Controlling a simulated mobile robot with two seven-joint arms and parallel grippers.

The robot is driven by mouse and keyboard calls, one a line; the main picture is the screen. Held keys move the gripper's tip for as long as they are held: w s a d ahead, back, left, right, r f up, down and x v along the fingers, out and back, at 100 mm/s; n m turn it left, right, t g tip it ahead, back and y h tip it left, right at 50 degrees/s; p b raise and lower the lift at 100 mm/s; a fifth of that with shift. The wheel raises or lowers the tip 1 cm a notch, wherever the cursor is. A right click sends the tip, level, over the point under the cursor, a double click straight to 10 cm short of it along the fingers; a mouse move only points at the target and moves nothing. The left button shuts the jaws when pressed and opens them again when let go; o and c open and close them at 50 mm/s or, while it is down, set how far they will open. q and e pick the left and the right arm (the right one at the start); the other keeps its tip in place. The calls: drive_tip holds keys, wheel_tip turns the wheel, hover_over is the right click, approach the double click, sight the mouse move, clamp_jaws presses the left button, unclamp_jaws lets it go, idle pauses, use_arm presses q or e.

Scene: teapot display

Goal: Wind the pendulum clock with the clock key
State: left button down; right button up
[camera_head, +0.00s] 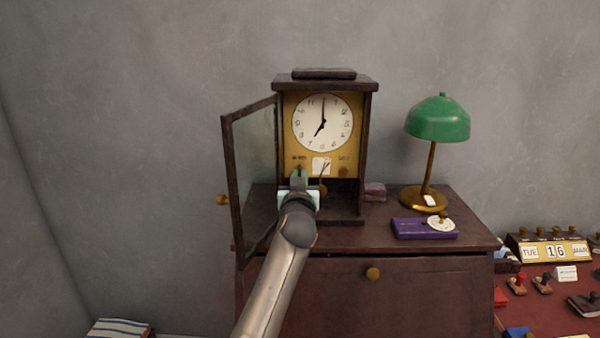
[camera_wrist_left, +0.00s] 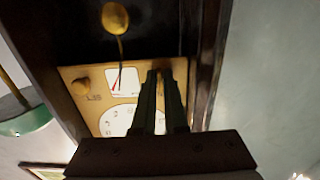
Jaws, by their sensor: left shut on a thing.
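The pendulum clock (camera_head: 368,130) stands on the cabinet, its glass door (camera_head: 250,170) swung open to the left. Its white dial (camera_head: 323,122) reads about seven. Below the dial is a small white gauge (camera_head: 321,167) with a red needle, and a brass knob (camera_wrist_left: 82,87) shows beside it in the wrist view. The brass pendulum bob (camera_wrist_left: 115,18) hangs in the case. My left gripper (camera_head: 299,175) is at the lower left of the brass face. Its narrow fingers (camera_wrist_left: 163,75) are shut and point at the panel. The clock key is hidden between them. My right gripper is not in view.
The open door stands close to the left of my arm. A green lamp (camera_head: 437,120), a purple box (camera_head: 410,229) with a white disc, and a small purplish block (camera_head: 375,192) are on the cabinet (camera_head: 440,290). A calendar (camera_head: 550,250) and stamps are at the right.

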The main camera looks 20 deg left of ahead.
use_arm(q)
drive_tip(key=shift+a+r+m+p, duration=0.15)
drive_tip(key=shift+m+p, duration=0.55)
drive_tip(key=shift+m, duration=1.2)
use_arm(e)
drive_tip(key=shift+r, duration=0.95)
use_arm(q)
drive_tip(key=c, duration=1)
unclamp_jaws()
drive_tip(key=shift+s, duration=0.15)
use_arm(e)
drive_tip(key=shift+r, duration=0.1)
